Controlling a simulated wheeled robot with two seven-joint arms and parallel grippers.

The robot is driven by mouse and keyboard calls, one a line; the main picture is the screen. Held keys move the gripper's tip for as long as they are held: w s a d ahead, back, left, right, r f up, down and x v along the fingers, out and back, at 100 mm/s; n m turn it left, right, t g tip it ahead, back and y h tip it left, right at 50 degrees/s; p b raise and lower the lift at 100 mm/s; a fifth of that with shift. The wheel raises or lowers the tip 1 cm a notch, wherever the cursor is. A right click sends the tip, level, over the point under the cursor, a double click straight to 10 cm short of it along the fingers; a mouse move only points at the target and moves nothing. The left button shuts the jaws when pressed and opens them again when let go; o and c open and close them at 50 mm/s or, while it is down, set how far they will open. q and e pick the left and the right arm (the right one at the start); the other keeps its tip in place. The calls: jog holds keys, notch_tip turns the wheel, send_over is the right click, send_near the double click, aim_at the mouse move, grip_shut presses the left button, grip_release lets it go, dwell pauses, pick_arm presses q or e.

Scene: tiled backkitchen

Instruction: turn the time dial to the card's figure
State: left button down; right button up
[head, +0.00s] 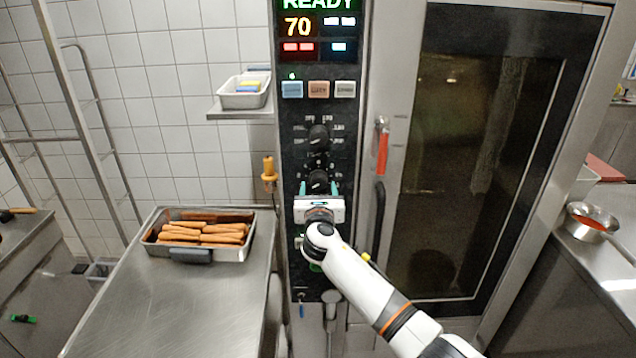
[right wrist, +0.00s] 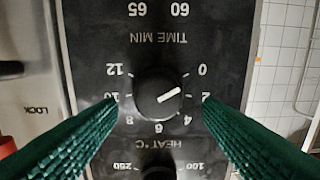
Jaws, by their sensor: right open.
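The time dial (right wrist: 150,106) is a round black knob in the right wrist view, which shows the panel upside down. No card is recognisable. My left gripper is out of view.
The heat dial (right wrist: 157,170) is beside the time dial. The display (head: 298,27) reads READY and 70, above three buttons (head: 318,89). The oven door (head: 470,150) with a red-and-black handle is at right. A tray of sausages (head: 245,254) stands on the left counter.

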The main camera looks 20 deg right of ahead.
aim_at(319, 181)
jog(key=shift+x, duration=1.45)
jog(key=shift+s+r, duration=0.1)
jog(key=c, duration=0.9)
